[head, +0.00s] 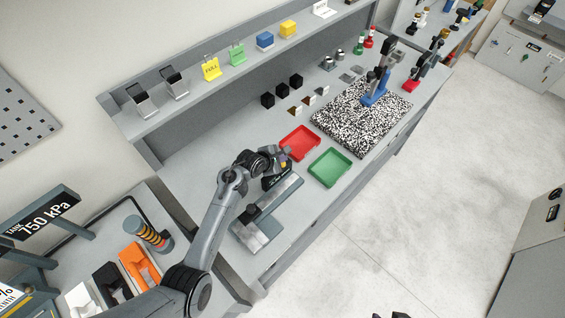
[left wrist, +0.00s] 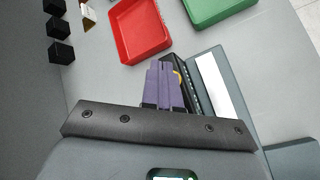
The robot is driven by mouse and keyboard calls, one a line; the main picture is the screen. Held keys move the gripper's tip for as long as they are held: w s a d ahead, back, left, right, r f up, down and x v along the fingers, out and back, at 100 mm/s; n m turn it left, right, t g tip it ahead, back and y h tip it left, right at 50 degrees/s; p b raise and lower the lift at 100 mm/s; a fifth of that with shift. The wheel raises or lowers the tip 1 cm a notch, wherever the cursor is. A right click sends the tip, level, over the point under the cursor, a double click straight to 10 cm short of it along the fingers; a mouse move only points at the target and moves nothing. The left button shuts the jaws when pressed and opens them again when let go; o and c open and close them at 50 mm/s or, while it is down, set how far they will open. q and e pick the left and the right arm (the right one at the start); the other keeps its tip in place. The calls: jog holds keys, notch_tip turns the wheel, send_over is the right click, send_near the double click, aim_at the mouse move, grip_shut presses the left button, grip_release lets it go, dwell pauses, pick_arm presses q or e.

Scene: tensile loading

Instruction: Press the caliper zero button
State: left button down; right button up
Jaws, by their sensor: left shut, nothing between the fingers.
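The caliper (head: 277,199) is a long grey tool lying on the bench, with a dark body and wide jaws at its near end. Part of it shows in the left wrist view (left wrist: 217,84) as a dark bar with a pale strip. My left gripper (head: 285,163) is over the caliper's far end. In the left wrist view its purple fingers (left wrist: 163,78) are shut and empty, beside the dark bar. I cannot tell if the fingers touch the caliper.
A red tray (head: 301,142) and a green tray (head: 330,167) lie just beyond the gripper. Several black cubes (head: 282,92) stand behind them. A speckled mat (head: 345,120) with a blue stand (head: 376,88) is farther right. Small dark shapes (head: 391,315) show at the bottom edge.

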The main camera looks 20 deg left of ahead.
dwell(0.3)
pick_arm(q)
jog(key=shift+f, duration=0.4)
jog(key=shift+f, duration=0.1)
dwell(0.5)
jog(key=shift+f, duration=0.5)
dwell(0.5)
jog(key=shift+r, duration=0.1)
jog(key=shift+r+p, duration=0.8)
jog(key=shift+p, duration=0.2)
jog(key=shift+r, duration=0.1)
